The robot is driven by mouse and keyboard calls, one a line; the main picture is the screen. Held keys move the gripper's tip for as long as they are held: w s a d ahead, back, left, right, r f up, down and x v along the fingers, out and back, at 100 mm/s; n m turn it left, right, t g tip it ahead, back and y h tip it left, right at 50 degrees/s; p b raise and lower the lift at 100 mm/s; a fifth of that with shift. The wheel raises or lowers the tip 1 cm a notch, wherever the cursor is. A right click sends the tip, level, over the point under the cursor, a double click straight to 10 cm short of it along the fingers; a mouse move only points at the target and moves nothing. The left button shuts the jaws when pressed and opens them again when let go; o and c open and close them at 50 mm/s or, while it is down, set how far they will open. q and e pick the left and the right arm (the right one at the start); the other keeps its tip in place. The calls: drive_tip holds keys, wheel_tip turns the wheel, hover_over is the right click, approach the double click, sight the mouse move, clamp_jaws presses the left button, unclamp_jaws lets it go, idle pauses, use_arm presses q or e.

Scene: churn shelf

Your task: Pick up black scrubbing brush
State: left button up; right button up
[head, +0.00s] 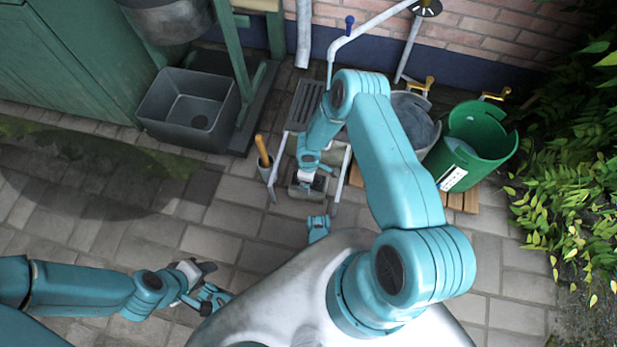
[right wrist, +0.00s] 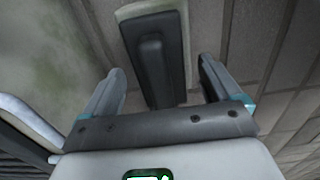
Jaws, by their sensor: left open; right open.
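The black scrubbing brush (right wrist: 155,65) shows in the right wrist view as a long dark block lying on a pale grey-green slab (right wrist: 178,20). In the head view the brush (head: 320,183) is a small dark patch, mostly hidden by my right arm. My right gripper (head: 309,184) is open above the brush. In the right wrist view its two fingers stand apart, one to each side of the brush and clear of it. My left gripper (head: 208,284) is open and empty over the paving at lower left, well away from the brush.
A metal frame (head: 345,172) with a slatted shelf (head: 303,105) stands around my right gripper. A pot with a wooden handle (head: 262,152) is just left. A grey basin (head: 190,108) stands further left, a green bucket (head: 475,135) at right. The paving (head: 240,215) in front is clear.

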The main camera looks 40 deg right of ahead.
drive_tip(key=c, duration=1.2)
drive_tip(key=shift+r, duration=0.1)
use_arm(q)
wheel_tip(320, 180, up, 7)
drive_tip(key=s+d+p, duration=0.1)
drive_tip(key=s+p, duration=0.1)
drive_tip(key=p, duration=0.6)
drive_tip(key=shift+d+m+g, duration=0.2)
drive_tip(key=shift+m+g, duration=0.1)
drive_tip(key=shift+g, duration=0.1)
use_arm(e)
wheel_tip(320, 180, up, 20)
use_arm(q)
drive_tip(key=shift+r, duration=0.1)
